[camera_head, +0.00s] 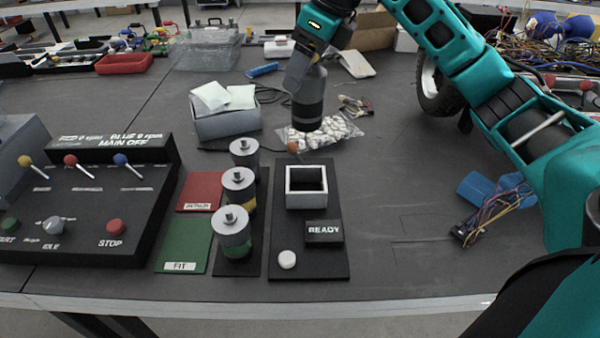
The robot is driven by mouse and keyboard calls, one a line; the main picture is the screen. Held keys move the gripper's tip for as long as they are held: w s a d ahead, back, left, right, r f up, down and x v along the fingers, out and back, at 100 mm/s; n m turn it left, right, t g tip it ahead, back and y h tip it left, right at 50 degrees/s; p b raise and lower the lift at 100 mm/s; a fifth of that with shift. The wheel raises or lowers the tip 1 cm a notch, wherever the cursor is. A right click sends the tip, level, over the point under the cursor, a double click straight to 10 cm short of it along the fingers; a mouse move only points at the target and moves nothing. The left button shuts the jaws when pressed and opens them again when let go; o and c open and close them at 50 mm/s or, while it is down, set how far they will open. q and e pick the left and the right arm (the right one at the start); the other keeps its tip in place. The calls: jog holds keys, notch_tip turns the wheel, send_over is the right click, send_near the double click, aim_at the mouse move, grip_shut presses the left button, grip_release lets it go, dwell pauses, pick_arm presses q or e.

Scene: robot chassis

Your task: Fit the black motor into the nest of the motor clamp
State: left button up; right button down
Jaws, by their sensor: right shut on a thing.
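The motor clamp is a black base plate (318,259) with a white-rimmed square nest (306,201), which looks empty and dark inside. A dark READY block and a white round button sit on the plate in front of the nest. My right gripper (309,73) comes down from the top and is shut on a dark grey cylinder with a black band, the black motor (308,112). The motor is roughly upright, beyond the nest in the picture and near a bag of white pieces. Its height above the table is hard to tell. My left gripper is not in view.
Several motors stand left of the clamp, one green-banded (232,235). Red (200,187) and green (184,245) pads and a control box (130,210) lie further left. An orange-brown ball (293,147) is behind the nest.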

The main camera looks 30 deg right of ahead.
aim_at(304, 130)
notch_tip(304, 130, down, 13)
jog(key=shift+r+b, duration=0.1)
jog(key=shift+b, duration=0.6)
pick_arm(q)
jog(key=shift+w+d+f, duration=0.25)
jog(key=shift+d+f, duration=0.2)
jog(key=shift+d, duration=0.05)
pick_arm(e)
jog(key=shift+f, duration=2.7)
pick_arm(q)
jog(key=shift+b, duration=0.3)
pick_arm(e)
jog(key=shift+f, duration=0.1)
jog(key=shift+f, duration=0.15)
jog(key=shift+c, duration=0.8)
grip_release()
jog(key=shift+s, duration=0.1)
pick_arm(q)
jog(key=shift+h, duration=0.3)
